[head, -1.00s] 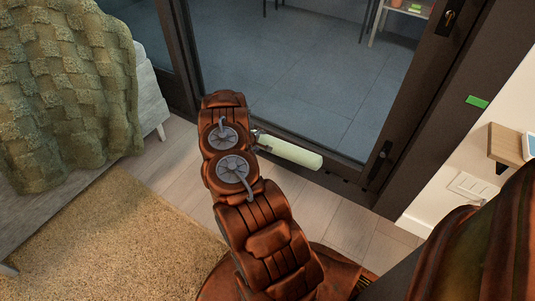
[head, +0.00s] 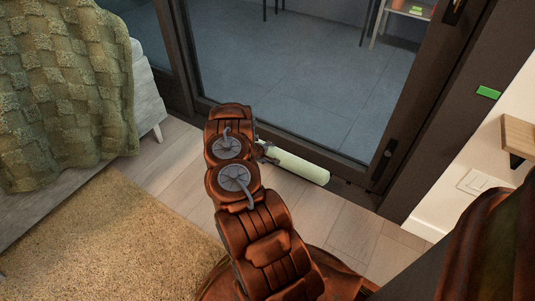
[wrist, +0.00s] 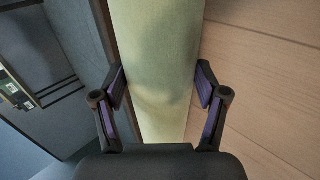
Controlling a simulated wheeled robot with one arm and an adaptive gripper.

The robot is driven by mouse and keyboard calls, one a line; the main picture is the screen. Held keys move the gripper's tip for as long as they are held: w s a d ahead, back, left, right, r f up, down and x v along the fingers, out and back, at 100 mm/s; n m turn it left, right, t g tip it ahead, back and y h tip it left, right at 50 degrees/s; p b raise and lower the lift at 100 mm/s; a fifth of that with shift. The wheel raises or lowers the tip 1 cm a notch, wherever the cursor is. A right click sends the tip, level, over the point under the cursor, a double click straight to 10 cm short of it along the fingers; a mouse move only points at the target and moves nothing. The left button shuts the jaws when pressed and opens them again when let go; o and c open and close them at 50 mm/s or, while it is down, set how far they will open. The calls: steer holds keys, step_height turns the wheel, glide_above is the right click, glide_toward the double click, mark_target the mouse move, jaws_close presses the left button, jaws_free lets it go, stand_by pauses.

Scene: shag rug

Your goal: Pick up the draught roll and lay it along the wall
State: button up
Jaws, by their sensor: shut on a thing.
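The draught roll (head: 297,166) is a pale green cylinder. In the head view it lies close along the foot of the dark glass door frame, at floor level or just above it; I cannot tell whether it touches the floor. My gripper (head: 264,150) is mostly hidden behind my arm in the head view. In the wrist view my gripper (wrist: 160,88) has one finger on each side of the draught roll (wrist: 158,45) and is shut on it. The roll's left end is hidden behind my arm.
A glass door with a dark frame (head: 395,165) runs behind the roll. A beige shag rug (head: 120,235) lies at the lower left, beside a bed with a green knitted throw (head: 65,90). Bare wooden floor (head: 345,225) is clear in front of the roll.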

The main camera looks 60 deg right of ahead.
steer(key=shift+f+b, duration=2.2)
steer(key=shift+f, duration=0.05)
steer(key=shift+p, duration=0.45)
steer(key=shift+f+p, duration=0.3)
steer(key=shift+f, duration=0.4)
steer(key=shift+d+f, duration=0.1)
steer(key=shift+f, duration=0.6)
steer(key=o, duration=1.9)
steer(key=shift+c, duration=0.2)
steer(key=shift+f, duration=0.1)
steer(key=v, duration=1.2)
